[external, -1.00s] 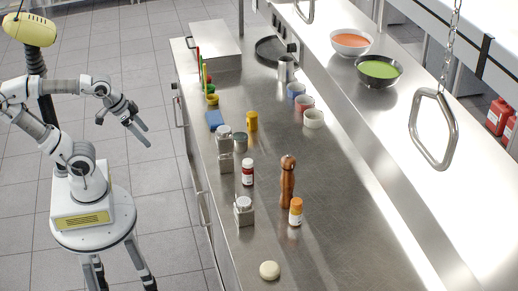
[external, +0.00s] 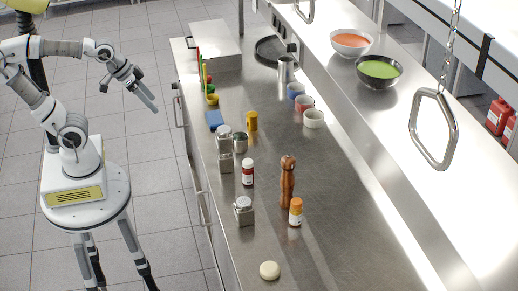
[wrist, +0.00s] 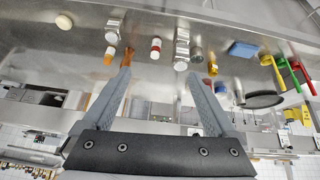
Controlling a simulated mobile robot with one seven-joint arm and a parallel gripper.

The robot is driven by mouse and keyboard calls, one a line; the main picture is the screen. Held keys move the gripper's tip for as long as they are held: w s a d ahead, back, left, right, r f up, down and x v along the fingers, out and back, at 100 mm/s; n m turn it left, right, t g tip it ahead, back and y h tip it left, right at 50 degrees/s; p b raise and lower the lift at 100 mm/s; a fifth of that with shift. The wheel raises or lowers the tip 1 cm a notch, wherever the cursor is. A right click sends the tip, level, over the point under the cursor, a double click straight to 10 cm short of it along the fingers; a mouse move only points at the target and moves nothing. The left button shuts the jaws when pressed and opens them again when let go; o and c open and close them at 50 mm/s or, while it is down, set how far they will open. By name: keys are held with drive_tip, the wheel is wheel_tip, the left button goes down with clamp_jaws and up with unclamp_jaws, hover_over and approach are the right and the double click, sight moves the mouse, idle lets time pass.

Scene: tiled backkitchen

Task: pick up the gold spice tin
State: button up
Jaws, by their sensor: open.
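The gold spice tin (external: 251,121) is a small gold-yellow cylinder. It stands upright on the steel counter, right of the blue block. In the wrist view the gold tin (wrist: 212,68) appears small, just beyond and right of the right fingertip. My gripper (external: 151,101) is left of the counter, over the floor, clearly apart from the tin. In the wrist view my gripper (wrist: 158,74) has its two fingers spread wide with nothing between them.
The steel counter (external: 350,215) has a raised left edge line facing me. Near the tin are a blue block (external: 215,119), a grey-lidded tin (external: 240,142), and metal shakers (external: 225,140). A red-labelled bottle (external: 247,172) and a wooden mill (external: 287,182) stand nearer.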

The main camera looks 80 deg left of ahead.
drive_tip(key=w+a+f+n+t+b, duration=0.1)
drive_tip(key=w+a+f+n+b, duration=0.2)
drive_tip(key=w, duration=0.7)
drive_tip(key=n+t+y+b, duration=0.35)
drive_tip(key=y+b, duration=0.35)
drive_tip(key=b, duration=0.4)
approach(252, 121)
drive_tip(key=shift+m+t+y, duration=0.25)
drive_tip(key=shift+t+y, duration=0.05)
drive_tip(key=shift+t, duration=0.05)
drive_tip(key=x, duration=0.4)
drive_tip(key=p+x, duration=0.1)
drive_tip(key=x, duration=0.4)
drive_tip(key=a+x, duration=0.1)
drive_tip(key=x, duration=0.4)
drive_tip(key=shift+s+a+r+p, duration=0.1)
drive_tip(key=shift+a+r+p, duration=0.15)
drive_tip(key=shift+p, duration=0.15)
clamp_jaws()
